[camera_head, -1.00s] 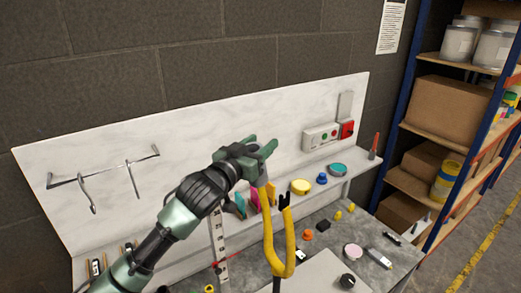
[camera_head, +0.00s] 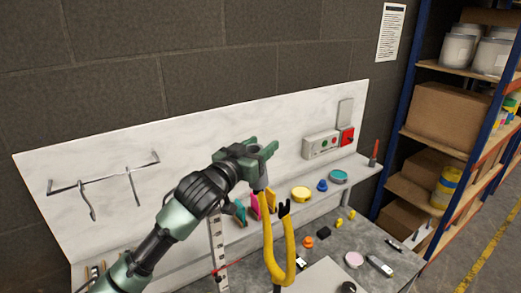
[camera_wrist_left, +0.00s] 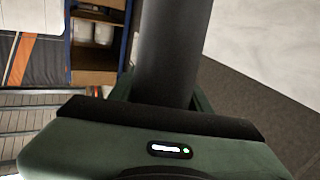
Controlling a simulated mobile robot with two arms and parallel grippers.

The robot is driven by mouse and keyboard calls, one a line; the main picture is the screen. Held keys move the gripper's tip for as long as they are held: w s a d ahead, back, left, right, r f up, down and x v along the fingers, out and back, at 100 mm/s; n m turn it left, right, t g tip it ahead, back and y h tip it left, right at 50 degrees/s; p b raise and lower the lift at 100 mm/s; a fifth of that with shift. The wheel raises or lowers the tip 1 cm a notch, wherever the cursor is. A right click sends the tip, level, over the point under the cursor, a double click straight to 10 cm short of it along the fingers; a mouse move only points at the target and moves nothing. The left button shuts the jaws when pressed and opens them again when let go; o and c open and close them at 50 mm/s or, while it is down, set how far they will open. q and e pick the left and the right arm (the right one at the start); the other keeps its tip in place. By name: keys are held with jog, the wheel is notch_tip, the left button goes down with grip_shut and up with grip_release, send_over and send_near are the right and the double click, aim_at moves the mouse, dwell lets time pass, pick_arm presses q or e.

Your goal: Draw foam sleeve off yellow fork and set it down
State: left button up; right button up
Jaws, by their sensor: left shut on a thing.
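The yellow fork (camera_head: 268,250) is a U shape standing over the bench. Its right prong ends in a black notched tip (camera_head: 284,208); its left prong rises toward my left gripper. My left gripper (camera_head: 264,152) is above that left prong, shut on the dark grey foam sleeve (camera_head: 262,150). The sleeve also shows in the left wrist view as a thick dark cylinder (camera_wrist_left: 172,50) between the fingers. A short grey piece shows below the gripper, near the left prong's top. I cannot tell whether the sleeve still surrounds the prong. My right gripper is out of view.
A wall rack with hooks (camera_head: 104,172) is at left. A ledge behind the fork carries a yellow tin (camera_head: 301,194), a blue knob (camera_head: 322,186) and a teal tin (camera_head: 338,177). The bench (camera_head: 335,240) holds several small items. Shelving (camera_head: 415,115) stands at right.

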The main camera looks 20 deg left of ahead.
pick_arm(q)
jog(key=shift+r, duration=1.2)
jog(key=shift+r, duration=2.05)
jog(key=shift+d, duration=0.1)
jog(key=s+d, duration=0.5)
jog(key=d, duration=0.1)
jog(key=shift+f, duration=0.1)
